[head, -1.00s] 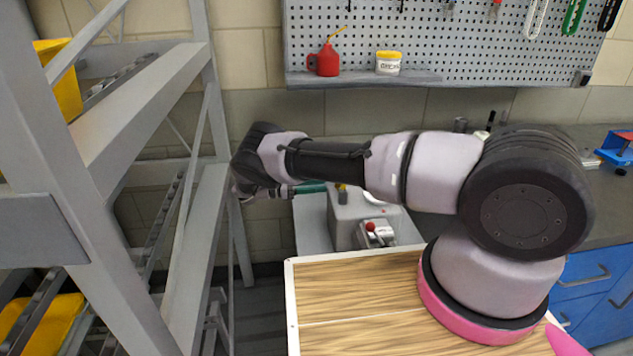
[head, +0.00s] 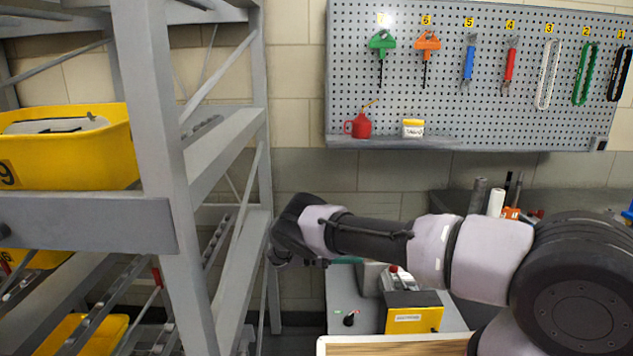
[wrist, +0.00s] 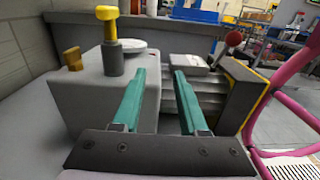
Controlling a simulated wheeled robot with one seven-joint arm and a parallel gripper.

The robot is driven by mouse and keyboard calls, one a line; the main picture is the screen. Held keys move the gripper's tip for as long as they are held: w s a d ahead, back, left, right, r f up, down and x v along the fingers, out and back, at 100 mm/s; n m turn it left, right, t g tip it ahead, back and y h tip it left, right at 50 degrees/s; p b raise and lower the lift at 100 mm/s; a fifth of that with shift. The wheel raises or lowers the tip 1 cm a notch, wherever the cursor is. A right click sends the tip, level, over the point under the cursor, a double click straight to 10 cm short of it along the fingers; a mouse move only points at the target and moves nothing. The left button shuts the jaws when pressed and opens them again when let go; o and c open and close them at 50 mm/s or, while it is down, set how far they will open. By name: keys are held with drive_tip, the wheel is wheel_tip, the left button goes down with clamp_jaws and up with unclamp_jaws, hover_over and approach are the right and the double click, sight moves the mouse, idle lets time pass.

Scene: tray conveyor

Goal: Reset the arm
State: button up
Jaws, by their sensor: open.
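My gripper shows in the wrist view (wrist: 160,95) with its two teal fingers spread apart and nothing between them. Beyond the fingers is a grey machine (wrist: 85,90) with a yellow-topped post, and a red-knobbed lever (wrist: 233,40) at its right. In the head view my arm reaches left across the picture, with the wrist bent near the rack. The gripper's fingers are mostly hidden there.
A grey rack (head: 190,200) with yellow bins (head: 75,160) stands at the left, close to my wrist. A pegboard (head: 480,75) with hanging tools is on the back wall. A yellow-fronted box (head: 412,320) sits below my arm.

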drive_tip(key=s+d+r+m+g+y, duration=0.15)
drive_tip(key=d+r+m+y, duration=0.25)
drive_tip(key=r, duration=0.7)
drive_tip(key=s+d+r+m+y, duration=0.2)
drive_tip(key=d+r+m+y, duration=0.25)
drive_tip(key=r, duration=0.65)
drive_tip(key=s+d+r+m+g+y, duration=0.1)
drive_tip(key=s+d+r+m+y, duration=0.3)
drive_tip(key=r, duration=0.7)
drive_tip(key=s+d+r+m+t+y, duration=0.2)
drive_tip(key=s+r+m+t+y, duration=0.3)
drive_tip(key=s+r, duration=0.6)
drive_tip(key=s+a+r+m+t+y, duration=0.1)
drive_tip(key=s+r+m+t, duration=0.3)
drive_tip(key=s, duration=0.9)
drive_tip(key=shift+s+a+r+t+y, duration=0.2)
drive_tip(key=shift+s+r+t+y, duration=0.1)
drive_tip(key=shift+r+t+y, duration=0.4)
